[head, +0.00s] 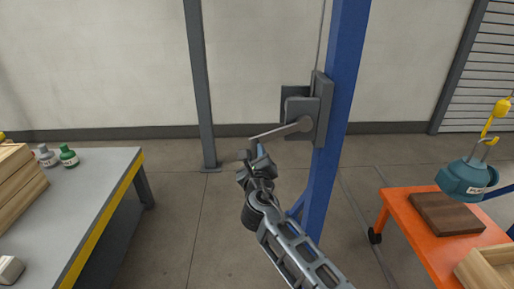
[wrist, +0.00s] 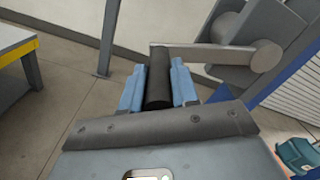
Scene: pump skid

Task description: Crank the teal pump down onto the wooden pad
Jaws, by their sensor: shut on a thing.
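The teal pump (head: 467,180) hangs from a yellow hook (head: 497,112) at the right of the head view. The wooden pad (head: 446,214) lies on an orange cart below it. The pump seems to be above the pad, but the gap is hard to judge. The grey winch (head: 303,112) is on the blue post. Its crank arm (head: 280,131) points left and slightly down. My gripper (head: 256,157) is at the arm's outer end. In the wrist view, its blue fingers are shut on the black crank handle (wrist: 158,78). The pump (wrist: 298,155) also shows at that view's lower right.
The blue post (head: 340,90) stands just right of my gripper. The orange cart (head: 407,215) also carries a wooden tray (head: 487,268). Open floor lies between table and post.

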